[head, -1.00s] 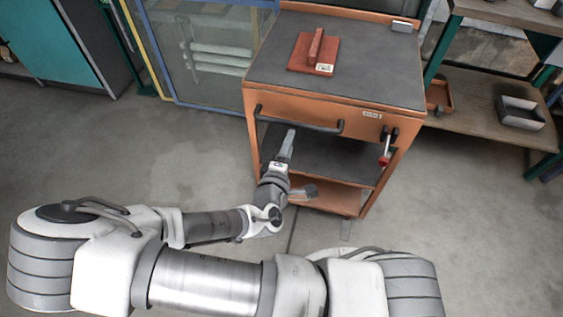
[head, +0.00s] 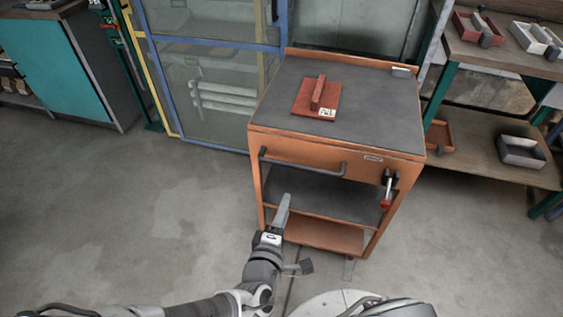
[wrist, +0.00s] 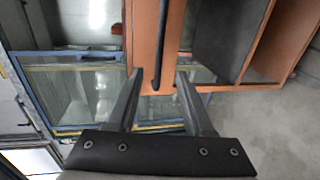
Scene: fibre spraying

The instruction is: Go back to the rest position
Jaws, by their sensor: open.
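My gripper (head: 284,207) is in front of the orange cart (head: 330,142), at about the height of its shelves in the head view. In the wrist view my gripper (wrist: 156,82) has its two fingers spread apart with nothing between them. The cart's dark handle bar (wrist: 161,50) shows beyond the fingertips in the wrist view. The same handle (head: 302,164) runs along the cart's front in the head view.
A red-brown trowel-like block (head: 317,96) lies on the cart's dark top. A red-tipped tool (head: 387,192) hangs at the cart's right front. A shelf (head: 480,130) with trays stands right, a teal cabinet (head: 50,70) left. The floor left of the cart is clear.

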